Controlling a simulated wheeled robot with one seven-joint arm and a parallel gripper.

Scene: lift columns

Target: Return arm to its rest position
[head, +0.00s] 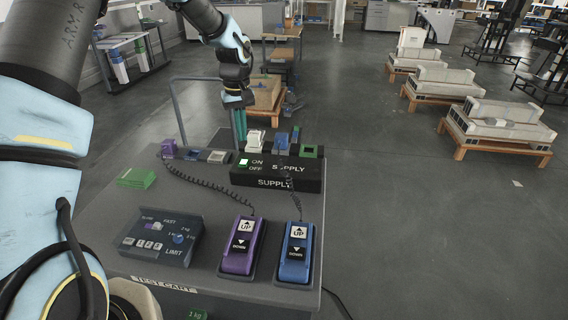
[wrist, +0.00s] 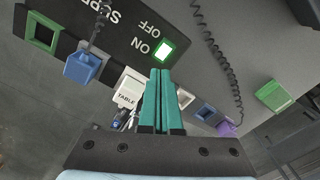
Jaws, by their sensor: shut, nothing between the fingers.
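My gripper (head: 240,125) is above the back part of the grey test cart (head: 130,208), near the black supply box (head: 270,180). In the wrist view its two teal fingers (wrist: 160,100) are together with nothing between them. The supply box's ON/OFF switch (head: 243,163) glows green and also shows lit in the wrist view (wrist: 165,49). A white plug labelled TABLE (wrist: 129,90) is just left of the fingers in the wrist view, partly hidden. I cannot tell whether the fingers touch anything.
A purple pendant (head: 239,246) and a blue pendant (head: 297,251) with UP and DOWN buttons lie at the cart's front. A limit box (head: 160,238) is left of them. Coiled cables run to a blue plug (head: 281,141) and a purple plug (head: 169,149). Open floor is to the right.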

